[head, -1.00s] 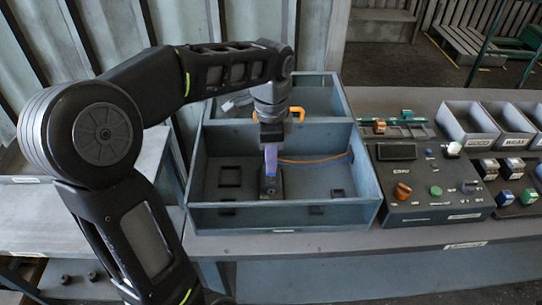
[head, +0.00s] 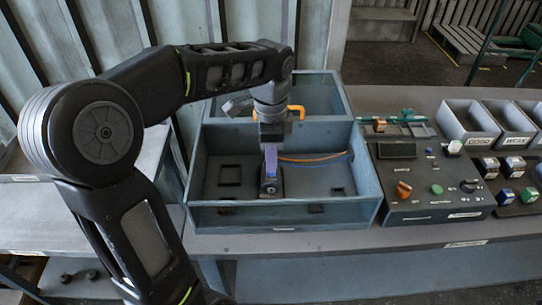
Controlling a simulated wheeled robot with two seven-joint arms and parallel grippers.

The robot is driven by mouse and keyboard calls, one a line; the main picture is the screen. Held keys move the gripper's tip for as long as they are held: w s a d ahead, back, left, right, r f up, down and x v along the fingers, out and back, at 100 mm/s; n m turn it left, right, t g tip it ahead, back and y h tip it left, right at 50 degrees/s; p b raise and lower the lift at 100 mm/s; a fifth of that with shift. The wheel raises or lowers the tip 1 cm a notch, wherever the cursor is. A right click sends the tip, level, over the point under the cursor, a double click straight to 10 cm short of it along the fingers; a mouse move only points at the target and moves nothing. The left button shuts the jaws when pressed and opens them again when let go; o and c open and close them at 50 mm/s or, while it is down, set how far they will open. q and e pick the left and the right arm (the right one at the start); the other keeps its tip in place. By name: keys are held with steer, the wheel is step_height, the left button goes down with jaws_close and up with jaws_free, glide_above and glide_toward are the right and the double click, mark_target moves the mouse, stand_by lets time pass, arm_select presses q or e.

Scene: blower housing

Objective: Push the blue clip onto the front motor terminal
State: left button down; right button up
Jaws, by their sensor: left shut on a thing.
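My left gripper (head: 271,150) points straight down into the front compartment of the grey-blue housing (head: 285,217). It is shut on the blue clip (head: 271,161), which shows as a small violet-blue piece between and below the fingers. A dark motor block (head: 270,188) stands on the housing floor right under the clip. The front terminal is too small to make out, and I cannot tell whether the clip touches it. An orange wire (head: 310,160) and a blue wire run from near the clip to the right wall. My right gripper is not in view.
The housing walls surround the gripper, with a divider behind it and an orange handle (head: 300,113) close by. A control panel (head: 432,190) with knobs stands to the right. Grey bins (head: 470,122) and several small coloured blocks are farther right.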

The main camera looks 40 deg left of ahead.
arm_select(q)
steer(key=shift+f+b, duration=0.45)
steer(key=shift+f, duration=0.3)
steer(key=c, duration=1.2)
jaws_free()
steer(key=shift+r, duration=0.1)
step_height(320, 180, up, 8)
steer(key=shift+f+p, duration=0.15)
steer(key=shift+p, duration=0.45)
